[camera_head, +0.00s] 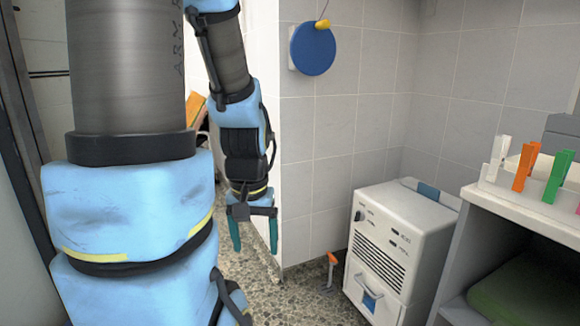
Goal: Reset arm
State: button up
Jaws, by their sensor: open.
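My arm comes down from the top left, with blue and grey links filling the left of the view. My gripper (254,248) hangs at its end, pointing down. Its two teal fingers are apart with nothing between them. It hangs above the speckled floor (300,305), in front of the tiled wall's corner. Part of the left side is hidden behind my arm.
A white box-shaped machine (400,240) stands right of my gripper, with a small orange-topped object (331,268) beside it. At the right is a shelf (470,195) with a white tray holding coloured clips and green cloth below. A blue disc (313,48) hangs on the wall.

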notch_tip(320, 180, up, 32)
jog(key=p, duration=3)
jog(key=shift+w+d+r+p, duration=0.15)
jog(key=shift+w+r+p, duration=0.05)
jog(key=shift+w+p, duration=0.15)
